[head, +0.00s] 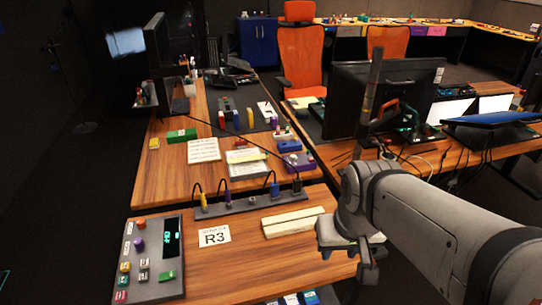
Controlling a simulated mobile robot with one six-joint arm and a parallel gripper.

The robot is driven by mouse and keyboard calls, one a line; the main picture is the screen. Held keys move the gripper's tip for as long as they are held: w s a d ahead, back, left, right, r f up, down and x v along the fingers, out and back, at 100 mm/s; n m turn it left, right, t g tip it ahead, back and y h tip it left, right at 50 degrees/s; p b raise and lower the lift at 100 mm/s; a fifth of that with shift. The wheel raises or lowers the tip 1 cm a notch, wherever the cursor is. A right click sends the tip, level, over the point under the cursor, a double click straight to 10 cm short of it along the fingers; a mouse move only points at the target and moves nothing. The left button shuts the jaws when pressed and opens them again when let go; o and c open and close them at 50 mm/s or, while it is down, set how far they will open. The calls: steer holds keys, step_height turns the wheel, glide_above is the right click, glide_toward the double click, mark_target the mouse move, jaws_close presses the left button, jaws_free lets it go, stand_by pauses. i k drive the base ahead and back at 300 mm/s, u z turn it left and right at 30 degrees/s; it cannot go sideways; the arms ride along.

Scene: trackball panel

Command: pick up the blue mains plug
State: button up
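The blue mains plug (274,189) stands upright in a long grey socket strip (250,202) on the near wooden desk, with a dark cable arching up from it. It is the third plug from the left in the strip, between a purple plug (228,198) and a dark plug (297,186). A yellow plug (203,201) is at the left end. My gripper (347,243) is at the desk's right edge, to the right of and nearer than the blue plug, apart from it.
A cream block (292,222) lies between the strip and my gripper. Papers and boxes cover the desk behind. A monitor (380,95) stands at the right.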

mark_target(274, 185)
steer(key=z, duration=1.6)
steer(key=k, duration=1.55)
steer(key=u, duration=0.7)
steer(key=i, duration=2)
steer(key=u, duration=0.1)
